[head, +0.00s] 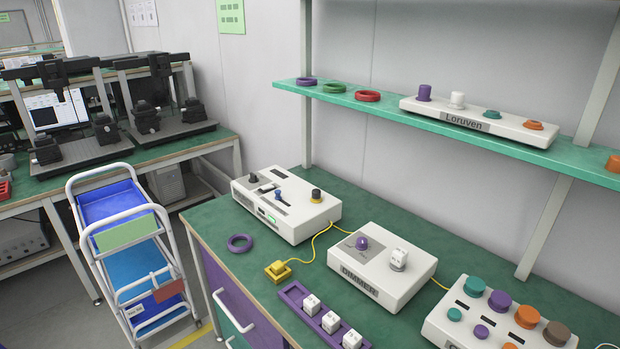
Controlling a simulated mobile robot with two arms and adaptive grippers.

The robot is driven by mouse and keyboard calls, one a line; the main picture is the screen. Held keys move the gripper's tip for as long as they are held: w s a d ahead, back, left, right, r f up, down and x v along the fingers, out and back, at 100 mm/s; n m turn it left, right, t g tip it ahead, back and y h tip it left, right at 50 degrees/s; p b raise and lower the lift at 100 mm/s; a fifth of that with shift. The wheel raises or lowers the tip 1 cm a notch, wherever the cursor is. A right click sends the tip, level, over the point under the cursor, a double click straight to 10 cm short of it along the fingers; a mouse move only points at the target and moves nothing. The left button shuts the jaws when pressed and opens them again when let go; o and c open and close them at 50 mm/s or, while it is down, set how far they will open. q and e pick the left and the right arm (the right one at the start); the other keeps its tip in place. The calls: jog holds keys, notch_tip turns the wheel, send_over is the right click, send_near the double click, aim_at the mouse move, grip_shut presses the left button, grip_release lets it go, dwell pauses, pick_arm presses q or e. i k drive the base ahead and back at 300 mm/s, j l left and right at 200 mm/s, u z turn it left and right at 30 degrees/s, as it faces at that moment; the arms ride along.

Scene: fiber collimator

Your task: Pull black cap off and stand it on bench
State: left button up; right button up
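A white instrument box (287,217) stands at the left of the green bench (232,272). Two black cap-like parts stand on its top: one at the right (316,193) with a yellowish ring at its base, and one at the far left (253,178). I cannot tell which is the task's black cap. Between them are dark panels and a small blue part (278,194). Neither of my grippers is in view.
A purple ring (240,243) and a yellow connector (278,271) lie on the bench. A DIMMER box (382,268), a purple rail (297,303) with white cubes, and a multi-knob box (455,328) stand rightward. A green shelf (397,119) hangs above. Bare bench shows at left.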

aim_at(316, 192)
jog(key=i+j+z, duration=0.1)
jog(key=j, duration=0.3)
jog(key=i+j+z, duration=0.1)
jog(key=i+j, duration=0.2)
jog(key=i+j+z, duration=0.1)
jog(key=j, duration=0.4)
jog(key=i+j+z, duration=0.1)
jog(key=j, duration=0.35)
jog(key=i+j+z, duration=0.1)
jog(key=i+j, duration=0.15)
jog(key=j, duration=0.15)
jog(key=i+j+z, duration=0.1)
jog(key=j, duration=0.35)
jog(key=i+j+z, duration=0.1)
jog(key=j, duration=0.35)
